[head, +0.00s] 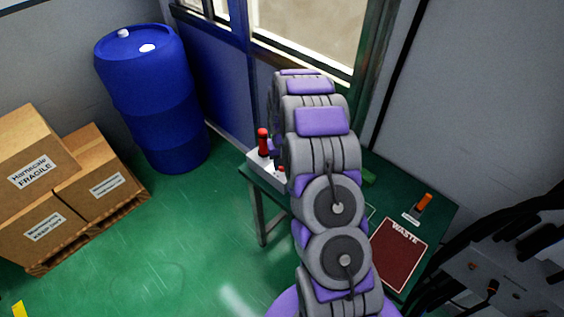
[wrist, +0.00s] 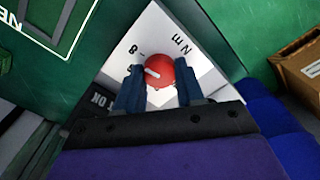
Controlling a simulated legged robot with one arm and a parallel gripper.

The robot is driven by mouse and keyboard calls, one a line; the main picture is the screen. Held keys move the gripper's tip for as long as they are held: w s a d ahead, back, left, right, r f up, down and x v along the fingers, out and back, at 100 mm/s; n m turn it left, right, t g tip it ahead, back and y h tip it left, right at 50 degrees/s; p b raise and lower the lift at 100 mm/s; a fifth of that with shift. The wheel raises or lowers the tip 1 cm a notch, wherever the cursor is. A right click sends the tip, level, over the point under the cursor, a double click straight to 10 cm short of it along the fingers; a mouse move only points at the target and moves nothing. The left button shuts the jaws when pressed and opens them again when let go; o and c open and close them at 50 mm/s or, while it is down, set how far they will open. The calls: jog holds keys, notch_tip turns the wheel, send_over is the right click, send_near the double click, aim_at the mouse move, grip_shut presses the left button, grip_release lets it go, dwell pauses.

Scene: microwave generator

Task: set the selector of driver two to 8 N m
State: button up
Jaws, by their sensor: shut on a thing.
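In the wrist view a red round selector (wrist: 161,81) sits on a white panel (wrist: 150,35). The panel carries the marks "8 -" on the left of the selector and "N m" above right. A white pointer line on the selector points left, roughly toward the 8 mark. My gripper (wrist: 159,71) has its two dark blue fingers on either side of the selector and is shut on it. In the head view my arm hides the gripper. A red-handled driver (head: 263,142) stands on a white base (head: 262,166) at the left of my arm.
The green table (head: 440,215) also bears an orange-handled tool (head: 424,201) and a dark red "WASTE" mat (head: 398,258). A blue drum (head: 155,95) and cardboard boxes (head: 30,150) stand on the left. Black cables (head: 480,240) hang at the right.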

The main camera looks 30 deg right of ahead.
jog(key=shift+s+f, duration=0.1)
jog(key=shift+f, duration=0.05)
jog(key=o, duration=1)
jog(key=shift+o, duration=0.2)
notch_tip(320, 180, up, 18)
jog(key=p, duration=0.2)
jog(key=shift+f, duration=0.25)
